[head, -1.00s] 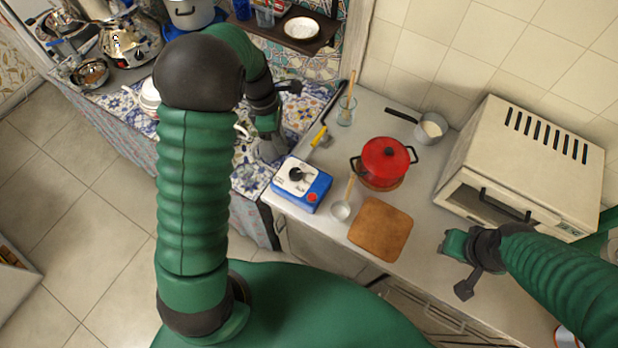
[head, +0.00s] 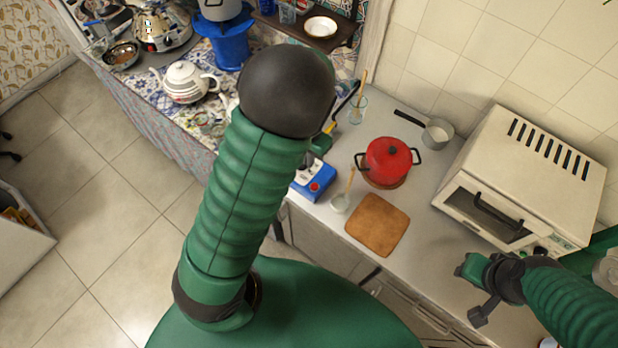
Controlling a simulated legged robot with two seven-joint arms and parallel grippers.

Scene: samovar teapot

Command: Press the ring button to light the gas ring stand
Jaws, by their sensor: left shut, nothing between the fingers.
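A blue box (head: 318,188) with a pale top and a red round button (head: 315,187) sits at the counter's left end. My left arm's elbow and forearm cover its left part. My left gripper (head: 309,160) is shut and empty, over the back of the box, mostly hidden behind my arm; I cannot tell whether it touches the box. A blue stand (head: 228,50) with a metal pot on it stands on the tiled counter; no flame shows.
The white oven (head: 530,180) fills the right. A white teapot (head: 184,82) stands on the tiled counter.

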